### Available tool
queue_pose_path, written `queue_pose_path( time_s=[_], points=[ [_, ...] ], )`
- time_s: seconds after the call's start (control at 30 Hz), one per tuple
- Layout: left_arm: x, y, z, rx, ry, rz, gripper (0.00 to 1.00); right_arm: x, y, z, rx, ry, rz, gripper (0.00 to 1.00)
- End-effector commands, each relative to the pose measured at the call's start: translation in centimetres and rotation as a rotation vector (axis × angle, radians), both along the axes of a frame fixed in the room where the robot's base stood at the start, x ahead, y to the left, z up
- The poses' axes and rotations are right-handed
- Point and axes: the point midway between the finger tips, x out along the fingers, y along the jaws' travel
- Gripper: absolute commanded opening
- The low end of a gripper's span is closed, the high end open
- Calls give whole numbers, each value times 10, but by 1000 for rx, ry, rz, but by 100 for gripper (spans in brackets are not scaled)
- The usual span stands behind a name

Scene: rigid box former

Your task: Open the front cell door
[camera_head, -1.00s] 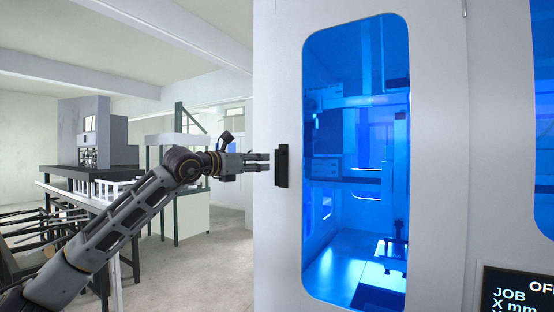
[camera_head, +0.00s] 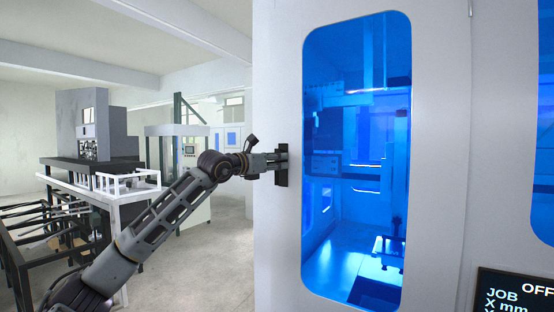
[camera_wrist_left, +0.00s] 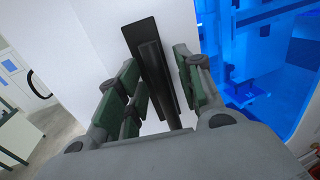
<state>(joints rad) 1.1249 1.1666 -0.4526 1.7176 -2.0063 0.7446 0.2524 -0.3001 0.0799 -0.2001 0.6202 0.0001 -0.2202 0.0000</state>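The front cell door (camera_head: 432,150) is a pale grey panel with a tall blue-tinted window (camera_head: 350,210). It looks shut. Its black upright handle (camera_head: 281,181) is near the door's left edge and also shows in the left wrist view (camera_wrist_left: 140,32). My left gripper (camera_head: 278,161) is at the handle. In the left wrist view its fingers (camera_wrist_left: 160,88) are apart, one on each side of the handle bar, with a gap visible. Whether a finger touches the bar I cannot tell. My right gripper is in neither view.
A display panel (camera_head: 515,292) is at the lower right, beside the door. At the left stand a white-railed table (camera_head: 130,194), a grey machine (camera_head: 90,120) and black racks. The floor left of the cell (camera_head: 215,265) looks clear.

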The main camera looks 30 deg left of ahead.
Motion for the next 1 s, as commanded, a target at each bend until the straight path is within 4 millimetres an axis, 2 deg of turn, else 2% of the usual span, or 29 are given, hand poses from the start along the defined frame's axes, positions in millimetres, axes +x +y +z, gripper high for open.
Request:
queue_pose_path(
  time_s=[0.4,0.47,0.7,1.0],
  points=[
    [4,-1,0,0,0,0,36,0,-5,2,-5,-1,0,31],
    [4,-1,0,0,0,0,31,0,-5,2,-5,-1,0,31],
    [4,-1,0,0,0,0,0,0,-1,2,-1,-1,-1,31],
    [4,-1,0,0,0,0,0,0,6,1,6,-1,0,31]
  ],
)
